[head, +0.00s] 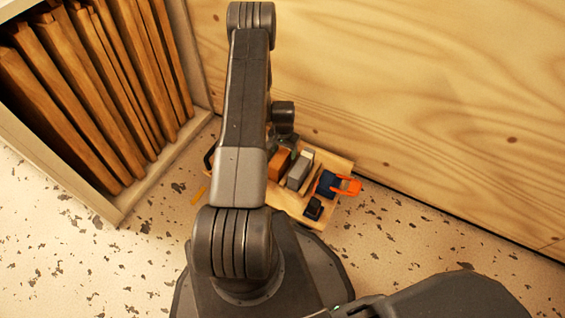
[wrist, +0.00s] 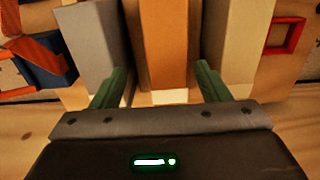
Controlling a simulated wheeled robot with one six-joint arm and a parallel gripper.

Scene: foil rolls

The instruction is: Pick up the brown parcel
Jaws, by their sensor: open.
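The brown parcel (wrist: 167,45) is an orange-brown upright box in the middle of the wrist view, its lower edge pale. My gripper (wrist: 162,82) is open, with one green finger to each side of the parcel; I cannot tell whether either finger touches it. The finger tips are partly hidden between the boxes. In the head view the parcel (head: 279,164) stands on a small wooden board (head: 333,165) by the wall, partly hidden by my arm. My gripper is mostly hidden behind the arm there.
A grey box (wrist: 91,42) stands close on the left and a tan box (wrist: 236,38) close on the right. A dark blue item with an orange part (head: 348,186) and a small black box (head: 313,208) share the board. A shelf of wooden panels (head: 75,85) stands left.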

